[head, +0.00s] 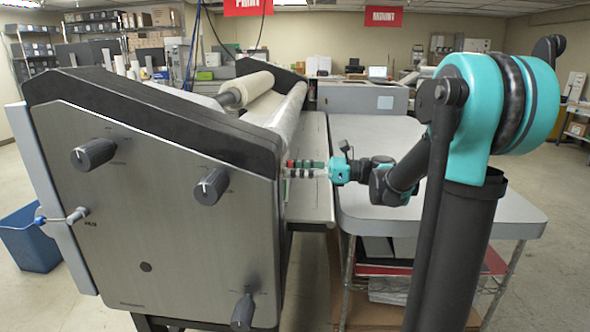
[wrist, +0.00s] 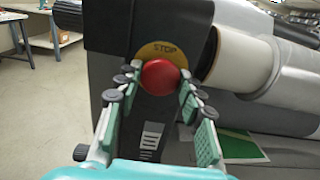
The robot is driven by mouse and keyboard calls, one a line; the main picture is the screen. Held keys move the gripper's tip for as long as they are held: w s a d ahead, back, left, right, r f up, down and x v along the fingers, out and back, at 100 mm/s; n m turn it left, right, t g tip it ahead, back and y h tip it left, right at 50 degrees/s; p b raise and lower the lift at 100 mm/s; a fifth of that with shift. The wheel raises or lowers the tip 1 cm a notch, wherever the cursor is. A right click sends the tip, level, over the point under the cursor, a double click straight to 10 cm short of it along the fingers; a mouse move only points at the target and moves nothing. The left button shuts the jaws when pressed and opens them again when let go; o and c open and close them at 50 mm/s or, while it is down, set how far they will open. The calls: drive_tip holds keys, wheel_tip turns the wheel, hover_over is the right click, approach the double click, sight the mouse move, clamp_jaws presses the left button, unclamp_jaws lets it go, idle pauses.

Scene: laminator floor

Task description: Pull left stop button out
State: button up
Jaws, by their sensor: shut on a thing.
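The left stop button is a round red knob (wrist: 160,77) in front of a yellow plate marked STOP (wrist: 160,50), on the machine's dark end housing. In the wrist view my gripper (wrist: 155,82) has one finger on each side of the red knob, with the fingertips closed against its sides. In the head view my gripper (head: 298,168) reaches from the right to the inner side of the laminator's near end panel (head: 150,215). The button is not clearly visible there. The shaft behind the knob is hidden in the wrist view.
The laminator's white rollers (wrist: 255,65) lie just right of the button. A grey table (head: 420,140) stands under my arm. Black knobs (head: 210,186) stick out of the near end panel. A blue bin (head: 30,238) stands on the floor at left.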

clamp_jaws()
drive_tip(key=shift+d, duration=0.7)
drive_tip(key=o, duration=1.3)
unclamp_jaws()
drive_tip(key=shift+c, duration=0.2)
drive_tip(key=d, duration=1.2)
drive_tip(key=shift+s, duration=0.25)
